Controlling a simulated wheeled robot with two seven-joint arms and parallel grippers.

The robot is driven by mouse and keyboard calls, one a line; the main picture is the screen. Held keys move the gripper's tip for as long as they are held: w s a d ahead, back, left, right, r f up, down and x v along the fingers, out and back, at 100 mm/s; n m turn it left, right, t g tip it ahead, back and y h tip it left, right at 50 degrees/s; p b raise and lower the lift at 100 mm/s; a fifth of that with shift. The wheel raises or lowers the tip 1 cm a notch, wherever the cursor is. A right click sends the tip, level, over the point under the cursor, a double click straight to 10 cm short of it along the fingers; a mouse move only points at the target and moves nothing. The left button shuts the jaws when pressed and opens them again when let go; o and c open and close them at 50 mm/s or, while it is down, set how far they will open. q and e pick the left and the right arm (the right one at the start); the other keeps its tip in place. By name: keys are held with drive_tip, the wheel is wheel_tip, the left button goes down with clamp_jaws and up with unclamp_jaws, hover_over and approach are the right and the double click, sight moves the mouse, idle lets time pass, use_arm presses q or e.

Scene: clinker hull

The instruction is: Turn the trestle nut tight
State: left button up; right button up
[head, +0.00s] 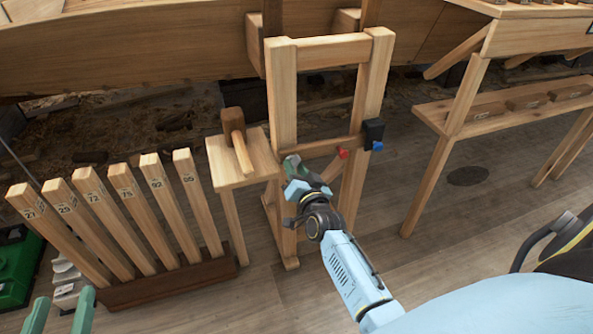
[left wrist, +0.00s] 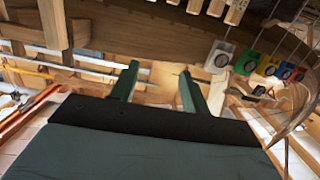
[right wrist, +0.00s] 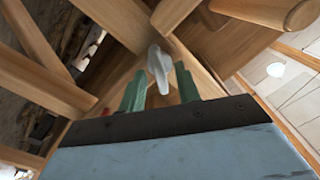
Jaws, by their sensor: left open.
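The wooden trestle (head: 283,100) stands upright in the middle of the head view, with a crossbar and a diagonal brace. My right gripper (head: 294,168) is at the trestle's near left post. Its green fingertips, also in the right wrist view (right wrist: 161,78), are on either side of the nut and look closed on it. My left gripper (head: 62,312) is open and empty at the lower left, away from the trestle; its fingers show in the left wrist view (left wrist: 158,85).
A small stool (head: 226,168) with a mallet (head: 236,135) stands close left of the trestle. A rack of numbered wooden slats (head: 170,285) is further left. A bench (head: 480,125) is at right. The wooden hull (head: 150,50) crosses behind. Floor at centre right is clear.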

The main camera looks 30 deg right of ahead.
drive_tip(key=shift+c, duration=0.3)
clamp_jaws()
drive_tip(key=m+p, duration=0.1)
drive_tip(key=m, duration=0.3)
drive_tip(key=shift+p, duration=0.35)
drive_tip(key=shift+m, duration=1.2)
use_arm(q)
drive_tip(key=s+a+f+g+y, duration=0.2)
drive_tip(key=s+f+g, duration=0.1)
drive_tip(key=f+g, duration=0.2)
drive_tip(key=shift+s+a+f, duration=0.15)
drive_tip(key=shift+a+f, duration=0.05)
drive_tip(key=shift+f, duration=0.95)
use_arm(e)
drive_tip(key=shift+f+m, duration=0.1)
drive_tip(key=shift+m, duration=1)
